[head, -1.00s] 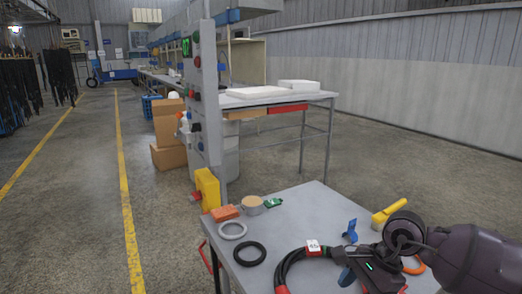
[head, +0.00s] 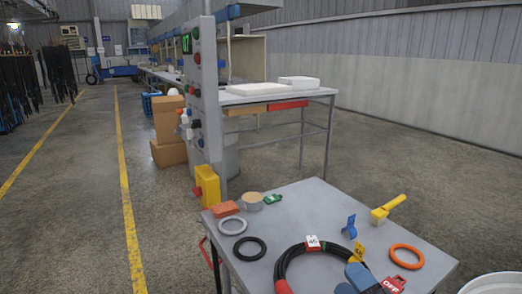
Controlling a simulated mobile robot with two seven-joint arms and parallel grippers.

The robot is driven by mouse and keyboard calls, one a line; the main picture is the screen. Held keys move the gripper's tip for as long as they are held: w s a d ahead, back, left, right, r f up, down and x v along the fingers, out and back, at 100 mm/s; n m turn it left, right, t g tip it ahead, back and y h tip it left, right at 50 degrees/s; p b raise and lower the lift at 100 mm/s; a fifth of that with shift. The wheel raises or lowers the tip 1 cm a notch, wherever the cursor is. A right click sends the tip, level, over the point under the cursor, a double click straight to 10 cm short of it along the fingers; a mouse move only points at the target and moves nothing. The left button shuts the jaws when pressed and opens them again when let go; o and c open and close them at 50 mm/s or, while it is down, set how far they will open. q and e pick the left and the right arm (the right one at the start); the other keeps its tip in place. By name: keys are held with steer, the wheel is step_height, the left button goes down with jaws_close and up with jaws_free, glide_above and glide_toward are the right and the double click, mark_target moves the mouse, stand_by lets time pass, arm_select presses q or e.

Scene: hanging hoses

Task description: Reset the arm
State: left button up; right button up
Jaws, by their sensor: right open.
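Neither of my grippers shows in the head view now, so their jaws cannot be seen. A coiled black hose (head: 283,262) lies on the grey table (head: 310,200) at the lower right, with a white-and-red tag (head: 313,242) on its top and a red band (head: 283,287) at its lower left. Nothing of mine covers the hose or the table top. A blue piece (head: 361,277) lies at the coil's lower right, partly cut off by the frame's bottom edge.
The table also holds black (head: 249,249), grey (head: 232,225) and orange rings (head: 406,257), a tape roll (head: 252,201), a yellow-handled tool (head: 387,209), a blue clip (head: 350,227) and a red tag (head: 393,284). A grey panel post (head: 206,120) stands behind. Open floor lies left.

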steer(key=s+d+f+m+g+h, duration=0.8)
steer(key=d+f+m+h, duration=0.4)
steer(key=m, duration=0.4)
steer(key=s+f+m+g+y, duration=0.1)
steer(key=s+f+m+g, duration=0.3)
steer(key=s, duration=0.6)
steer(key=s+f+m+g+y, duration=0.25)
steer(key=s+f+g, duration=0.2)
steer(key=s, duration=0.55)
steer(key=w+a+f+t+p, duration=0.1)
steer(key=w+f+t, duration=0.5)
steer(key=w+t, duration=0.2)
steer(key=shift+w+t, duration=0.35)
steer(key=shift+w, duration=0.3)
steer(key=shift+a+f, duration=0.1)
